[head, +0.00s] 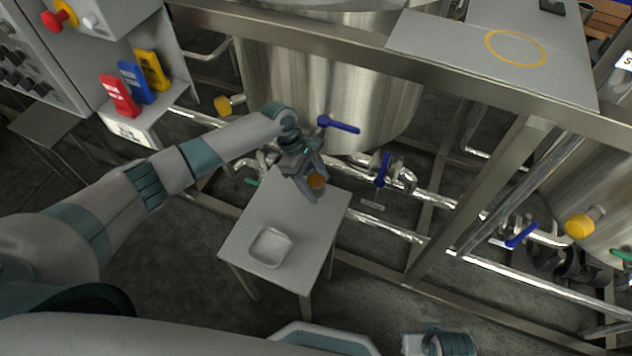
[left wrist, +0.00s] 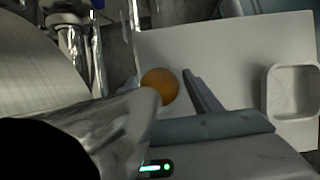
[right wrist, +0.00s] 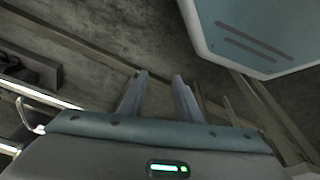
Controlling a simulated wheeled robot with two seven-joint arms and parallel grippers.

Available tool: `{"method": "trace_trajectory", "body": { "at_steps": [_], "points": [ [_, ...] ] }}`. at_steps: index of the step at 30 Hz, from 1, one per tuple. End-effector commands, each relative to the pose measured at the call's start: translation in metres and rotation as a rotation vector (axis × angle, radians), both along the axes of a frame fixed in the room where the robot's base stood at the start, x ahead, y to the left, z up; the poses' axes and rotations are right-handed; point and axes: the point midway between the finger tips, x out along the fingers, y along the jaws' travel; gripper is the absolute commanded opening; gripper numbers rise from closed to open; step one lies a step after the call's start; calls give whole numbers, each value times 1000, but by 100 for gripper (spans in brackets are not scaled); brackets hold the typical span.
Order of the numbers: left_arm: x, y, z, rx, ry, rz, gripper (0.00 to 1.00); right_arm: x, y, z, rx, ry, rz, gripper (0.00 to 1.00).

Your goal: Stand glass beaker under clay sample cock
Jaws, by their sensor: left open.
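My left gripper (head: 311,190) is open low over the near tank's side of a small grey table. A round orange-brown piece (head: 317,181) shows beside its fingers; in the left wrist view the piece (left wrist: 160,87) appears between the finger on the right and a shiny shape (left wrist: 110,125). I cannot tell whether the orange-brown piece is the clay cock's knob, nor whether it touches the gripper. The shiny shape hides the other finger. I cannot make out the glass beaker with certainty. My right gripper (right wrist: 158,80) is open and empty, over the floor.
The grey table (head: 245,228) holds a white square dish (head: 270,247) at its near end. The steel tank (head: 330,85), blue-handled valves (head: 383,168) and pipes stand behind it. Yellow knobs (head: 222,105) show on tanks. A pale blue tray-like thing (right wrist: 255,30) is near my right gripper.

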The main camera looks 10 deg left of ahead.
Motion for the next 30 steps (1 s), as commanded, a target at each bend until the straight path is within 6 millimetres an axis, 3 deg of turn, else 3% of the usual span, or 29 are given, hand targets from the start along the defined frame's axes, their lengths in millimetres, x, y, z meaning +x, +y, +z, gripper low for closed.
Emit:
{"method": "trace_trajectory", "body": {
  "at_steps": [1,8,13,24,30],
  "points": [
    [-10,4,-16,18,20,-4,58,0,0,-2,0,0,0,31],
    [-10,5,-12,18,19,-4,58,1,0,0,-2,-1,0,31],
    [-10,4,-4,17,19,-5,58,-1,-1,19,-1,-6,-4,31],
    [-1,28,69,8,12,-2,58,0,-1,-4,-1,3,-1,31],
    [1,40,99,6,11,-2,58,-1,-1,-13,0,4,-1,31]
  ]
}}
